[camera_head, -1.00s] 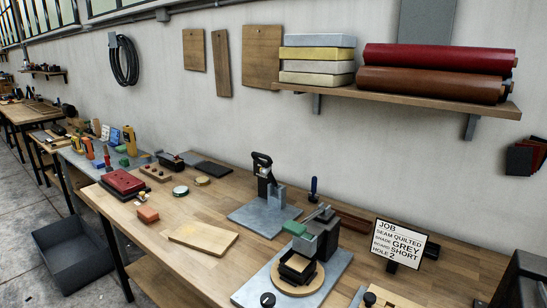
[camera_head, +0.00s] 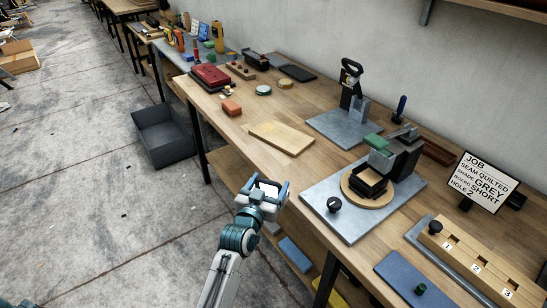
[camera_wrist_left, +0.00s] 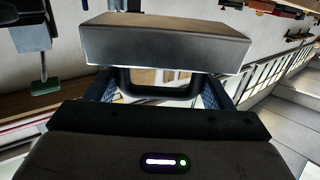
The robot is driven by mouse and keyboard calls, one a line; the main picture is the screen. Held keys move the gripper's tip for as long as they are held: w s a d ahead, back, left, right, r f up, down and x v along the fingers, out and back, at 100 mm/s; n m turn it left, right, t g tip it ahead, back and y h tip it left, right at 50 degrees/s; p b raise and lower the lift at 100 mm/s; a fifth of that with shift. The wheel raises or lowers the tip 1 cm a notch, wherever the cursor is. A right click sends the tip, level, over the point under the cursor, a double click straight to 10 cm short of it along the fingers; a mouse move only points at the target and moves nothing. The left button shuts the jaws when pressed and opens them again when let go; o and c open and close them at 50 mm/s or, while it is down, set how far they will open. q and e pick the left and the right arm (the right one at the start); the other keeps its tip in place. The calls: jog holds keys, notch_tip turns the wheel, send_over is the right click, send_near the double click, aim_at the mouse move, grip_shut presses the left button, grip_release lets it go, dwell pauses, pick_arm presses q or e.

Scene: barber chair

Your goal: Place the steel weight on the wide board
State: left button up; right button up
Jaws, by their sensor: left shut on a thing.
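My left gripper (camera_head: 266,188) is in the lower middle of the head view, in front of the bench's front edge. It is shut on the steel weight, a grey block (camera_wrist_left: 165,43) with a dark loop handle that shows between the blue fingers in the left wrist view (camera_wrist_left: 155,92). In the head view the weight is small and mostly hidden by the fingers. A flat pale wooden board (camera_head: 282,138) lies on the bench near its front edge, beyond and apart from my gripper; its top is bare. My right gripper is not in view.
A clamp fixture (camera_head: 395,160) and job sign (camera_head: 482,180) are right. A dark bin (camera_head: 163,137) stands on the floor.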

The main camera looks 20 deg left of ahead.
pick_arm(q)
jog(key=w+a+r, duration=0.1)
jog(key=w, duration=0.6)
jog(key=shift+w+r, duration=0.2)
jog(key=shift+a, duration=0.1)
